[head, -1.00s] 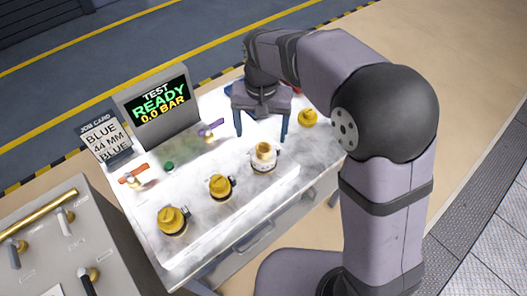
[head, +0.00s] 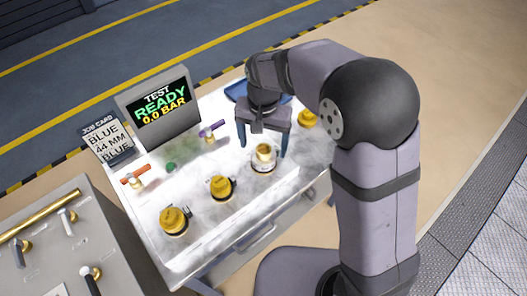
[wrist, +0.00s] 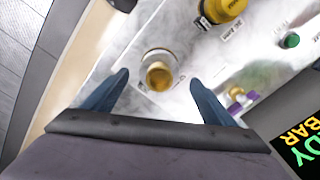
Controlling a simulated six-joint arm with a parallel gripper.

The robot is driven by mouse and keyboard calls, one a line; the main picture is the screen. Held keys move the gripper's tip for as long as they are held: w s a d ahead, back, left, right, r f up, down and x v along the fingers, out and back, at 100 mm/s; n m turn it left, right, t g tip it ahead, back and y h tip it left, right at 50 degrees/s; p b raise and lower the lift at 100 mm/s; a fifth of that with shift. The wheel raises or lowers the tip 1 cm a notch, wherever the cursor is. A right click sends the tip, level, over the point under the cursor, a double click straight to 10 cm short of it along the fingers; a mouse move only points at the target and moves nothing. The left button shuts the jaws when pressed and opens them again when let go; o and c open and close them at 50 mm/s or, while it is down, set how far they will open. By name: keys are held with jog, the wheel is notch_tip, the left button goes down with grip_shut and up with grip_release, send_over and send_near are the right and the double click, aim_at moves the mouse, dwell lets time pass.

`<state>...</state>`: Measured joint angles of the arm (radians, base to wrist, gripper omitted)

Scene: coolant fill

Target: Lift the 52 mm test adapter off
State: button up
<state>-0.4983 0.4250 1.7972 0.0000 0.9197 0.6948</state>
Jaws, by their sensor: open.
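A brass-coloured open neck with a pale collar (head: 264,157) stands upright on the white bench top. No size mark on it is readable, so I cannot tell if it is the 52 mm test adapter. My gripper (head: 263,148) is open above it, its blue fingers pointing down. In the wrist view the neck (wrist: 160,74) shows between and just beyond the two open fingertips (wrist: 158,79), with nothing held. Yellow capped fittings (head: 220,187) and (head: 173,220) stand in a row to its left.
Another yellow piece (head: 307,118) sits right of my gripper. A blue tray (head: 236,91) lies behind it, partly hidden. A purple-handled valve (head: 212,130), green button (head: 171,168) and orange-handled valve (head: 135,175) stand left. The display (head: 160,106) reads READY, 0.0 BAR; the job card (head: 108,140) reads BLUE 44 MM BLUE.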

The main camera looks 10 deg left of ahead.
aim_at(264, 148)
jog(key=shift+f+p, duration=0.45)
jog(key=shift+f, duration=1.3)
jog(key=c, duration=1.2)
